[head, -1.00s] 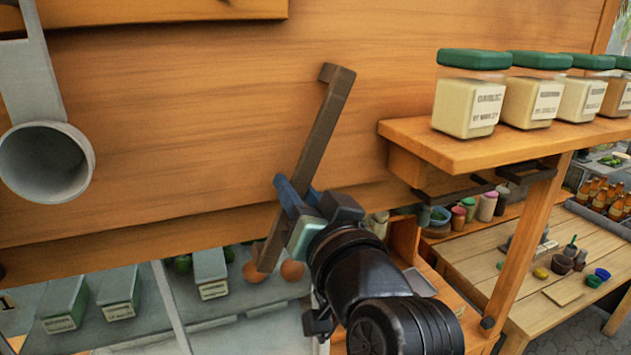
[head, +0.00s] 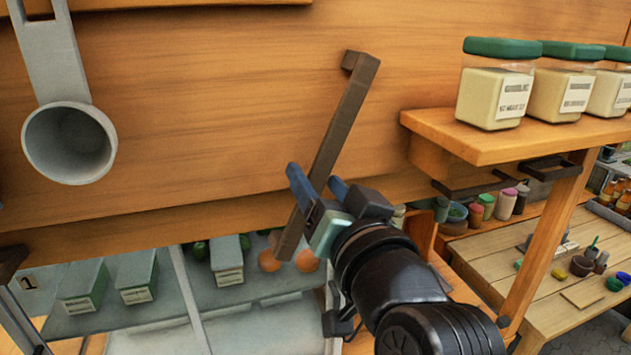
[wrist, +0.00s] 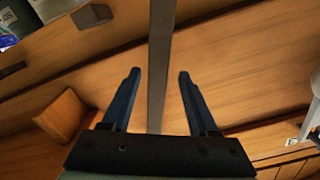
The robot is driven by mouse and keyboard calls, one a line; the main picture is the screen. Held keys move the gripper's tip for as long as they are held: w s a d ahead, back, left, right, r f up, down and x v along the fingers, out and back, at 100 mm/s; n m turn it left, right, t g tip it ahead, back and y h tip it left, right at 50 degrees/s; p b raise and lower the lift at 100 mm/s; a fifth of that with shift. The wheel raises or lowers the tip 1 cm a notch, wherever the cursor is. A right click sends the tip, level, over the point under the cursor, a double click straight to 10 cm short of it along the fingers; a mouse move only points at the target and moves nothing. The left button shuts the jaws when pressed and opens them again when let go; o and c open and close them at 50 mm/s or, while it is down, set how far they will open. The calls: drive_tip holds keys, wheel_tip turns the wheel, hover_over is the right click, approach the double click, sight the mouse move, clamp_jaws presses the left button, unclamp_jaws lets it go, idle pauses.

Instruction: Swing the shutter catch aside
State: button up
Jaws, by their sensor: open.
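The shutter catch (head: 337,120) is a long dark brown bar with a short bent-back block at its top. It lies across the wooden shutter (head: 220,130), tilted with its top to the right, and its lower end reaches below the shutter's bottom edge. My gripper (head: 316,182) is open at the lower half of the bar, with one blue finger on each side. In the wrist view the bar (wrist: 161,60) runs between the open fingers (wrist: 159,76), with a visible gap on both sides. The bar's pivot cannot be made out.
A wooden shelf (head: 500,137) with green-lidded jars (head: 495,85) juts out to the right. A grey metal holder (head: 68,140) with a round cup hangs at the left. Boxes and round orange-brown items sit below the shutter.

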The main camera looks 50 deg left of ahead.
drive_tip(key=b+v, duration=0.4)
drive_tip(key=v, duration=0.7)
drive_tip(key=shift+d, duration=0.2)
drive_tip(key=shift+s, duration=0.1)
drive_tip(key=w+d+r+m+t+h+b, duration=0.2)
drive_tip(key=w+d+r+m+t+h, duration=0.25)
drive_tip(key=w+d+t, duration=0.55)
drive_tip(key=s+d+r+m+t+h+b, duration=0.1)
drive_tip(key=s+d+r+m+t+h, duration=0.3)
drive_tip(key=s+d+r+t+h, duration=0.2)
drive_tip(key=d+r+t+h, duration=0.2)
drive_tip(key=d+t+h, duration=0.2)
drive_tip(key=d+h, duration=0.1)
drive_tip(key=shift+r+t+h, duration=0.3)
drive_tip(key=shift+r+h, duration=0.05)
drive_tip(key=shift+h, duration=0.2)
drive_tip(key=shift+a, duration=0.1)
